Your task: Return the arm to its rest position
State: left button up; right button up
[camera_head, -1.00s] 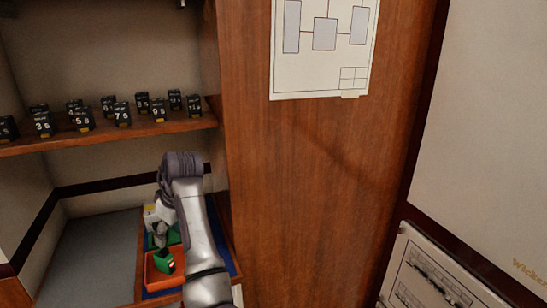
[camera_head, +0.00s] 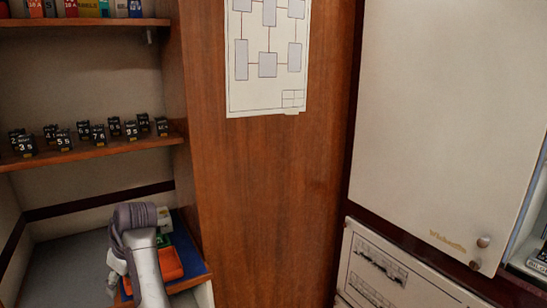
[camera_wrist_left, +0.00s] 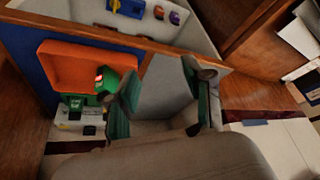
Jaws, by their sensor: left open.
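My left gripper (camera_head: 116,270) hangs below its grey wrist at the lower left of the head view, to the left of the orange tray (camera_head: 171,264). In the wrist view its two green-padded fingers (camera_wrist_left: 162,105) stand apart with nothing between them. The orange tray also shows there (camera_wrist_left: 70,62), with a green block with a red mark (camera_wrist_left: 113,84) at its edge, partly behind a finger. My forearm covers part of the tray area in the head view. The right gripper is not in view.
Several black numbered blocks (camera_head: 98,134) stand on a wooden shelf (camera_head: 110,149) above the arm. A wooden panel (camera_head: 265,190) with a pinned diagram (camera_head: 267,63) rises to the right. A blue mat (camera_head: 190,272) lies under the tray. The grey surface left of the arm (camera_head: 70,262) looks clear.

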pick_arm(q)
jog(key=w+d+f+m+t, duration=0.2)
jog(key=f+m, duration=0.5)
jog(key=f, duration=1.5)
jog(key=s+d+f+m+h, duration=0.1)
jog(key=s+d+f+m, duration=0.15)
jog(key=s+f, duration=0.4)
jog(key=s+d+f+m, duration=0.2)
jog(key=s+d+f, duration=0.1)
jog(key=f, duration=0.7)
jog(key=s+d+f+m+h, duration=0.1)
jog(key=s+f, duration=0.5)
jog(key=s, duration=0.4)
jog(key=s+d+f+m+g+h, duration=0.1)
jog(key=s+d+f+m, duration=0.1)
jog(key=s+f, duration=0.5)
jog(key=s+d+f+m+h, duration=0.1)
jog(key=s+f, duration=0.6)
jog(key=s, duration=0.7)
jog(key=shift+d+g, duration=0.3)
jog(key=shift+m+g+h, duration=0.4)
jog(key=shift+m, duration=0.05)
jog(key=s, duration=0.4)
jog(key=s+f, duration=0.1)
jog(key=s, duration=0.7)
jog(key=shift+s+f, duration=0.15)
jog(key=shift+f, duration=0.25)
jog(key=shift+c, duration=0.3)
